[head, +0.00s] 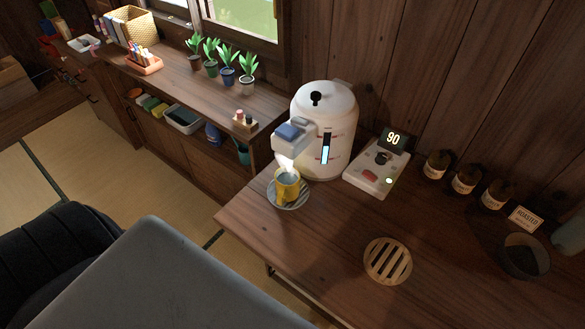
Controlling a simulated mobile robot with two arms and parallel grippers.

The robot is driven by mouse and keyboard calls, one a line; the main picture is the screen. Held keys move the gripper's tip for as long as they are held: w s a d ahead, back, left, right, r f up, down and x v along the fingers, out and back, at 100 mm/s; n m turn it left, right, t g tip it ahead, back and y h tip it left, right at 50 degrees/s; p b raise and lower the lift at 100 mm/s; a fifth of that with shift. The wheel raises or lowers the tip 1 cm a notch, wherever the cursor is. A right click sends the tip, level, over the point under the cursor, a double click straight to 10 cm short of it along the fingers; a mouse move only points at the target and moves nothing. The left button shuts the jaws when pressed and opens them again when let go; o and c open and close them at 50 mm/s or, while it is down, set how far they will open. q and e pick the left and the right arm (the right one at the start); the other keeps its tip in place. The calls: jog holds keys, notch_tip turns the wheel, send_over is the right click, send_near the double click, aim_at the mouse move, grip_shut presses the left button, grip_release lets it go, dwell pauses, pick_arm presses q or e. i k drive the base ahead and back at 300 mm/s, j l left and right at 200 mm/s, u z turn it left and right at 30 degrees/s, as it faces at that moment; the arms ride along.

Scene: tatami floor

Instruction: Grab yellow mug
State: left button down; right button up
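The yellow mug (286,187) stands upright on a round slatted drip plate (300,201) at the left end of the wooden counter. It sits under the spout of a white water dispenser (324,130). The mug looks filled with something pale, and a bright glow or steam shows between spout and mug. Its handle seems to face the front. Neither of my grippers shows in the head view.
A control panel reading 90 (376,171) stands right of the dispenser. A round slatted trivet (388,261), brown jars (465,180) and a dark bowl (524,258) are further right. Potted plants (227,75) line the back shelf. The counter's front middle is clear.

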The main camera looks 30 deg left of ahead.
aim_at(287, 178)
jog(key=u, duration=1.05)
